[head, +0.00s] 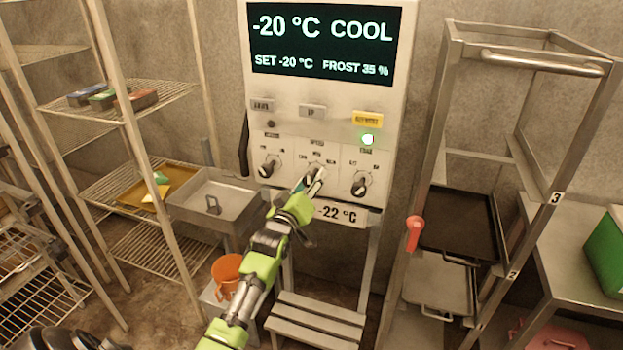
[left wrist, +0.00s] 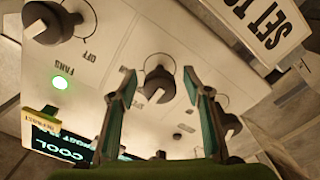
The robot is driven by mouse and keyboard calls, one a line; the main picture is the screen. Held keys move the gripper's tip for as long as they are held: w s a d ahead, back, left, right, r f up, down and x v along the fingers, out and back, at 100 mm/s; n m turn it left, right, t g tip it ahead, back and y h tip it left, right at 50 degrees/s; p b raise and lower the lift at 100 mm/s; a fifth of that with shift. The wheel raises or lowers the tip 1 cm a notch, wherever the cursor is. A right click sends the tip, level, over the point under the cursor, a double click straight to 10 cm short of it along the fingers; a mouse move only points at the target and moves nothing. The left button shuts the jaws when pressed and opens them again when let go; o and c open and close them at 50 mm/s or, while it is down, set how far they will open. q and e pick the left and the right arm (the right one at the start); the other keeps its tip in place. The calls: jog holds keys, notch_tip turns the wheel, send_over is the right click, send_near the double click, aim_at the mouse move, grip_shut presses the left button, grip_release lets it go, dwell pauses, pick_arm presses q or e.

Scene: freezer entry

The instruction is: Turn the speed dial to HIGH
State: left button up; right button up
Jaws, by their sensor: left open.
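The control panel (head: 290,180) has a row of three dials under its screen. The speed dial (head: 318,173) is the middle one, with small marks above it; my gripper partly covers it. My left gripper (head: 308,180) reaches up to it from below. In the left wrist view the dark speed dial (left wrist: 158,88) with its pale grip lies between the two open fingers (left wrist: 158,76), with a visible gap on each side. I cannot tell which mark the dial points to. My right gripper is not in view.
The left dial (head: 268,167) and right dial (head: 361,184) sit close on either side. A green lamp (head: 367,139) glows above the right dial. A -22 °C plate (head: 345,214) hangs just below. A wire shelf (head: 130,97) stands left, a metal rack (head: 450,110) right.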

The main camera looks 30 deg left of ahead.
pick_arm(q)
jog(key=shift+w, duration=0.4)
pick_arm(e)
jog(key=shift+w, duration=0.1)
pick_arm(q)
jog(key=c, duration=1.1)
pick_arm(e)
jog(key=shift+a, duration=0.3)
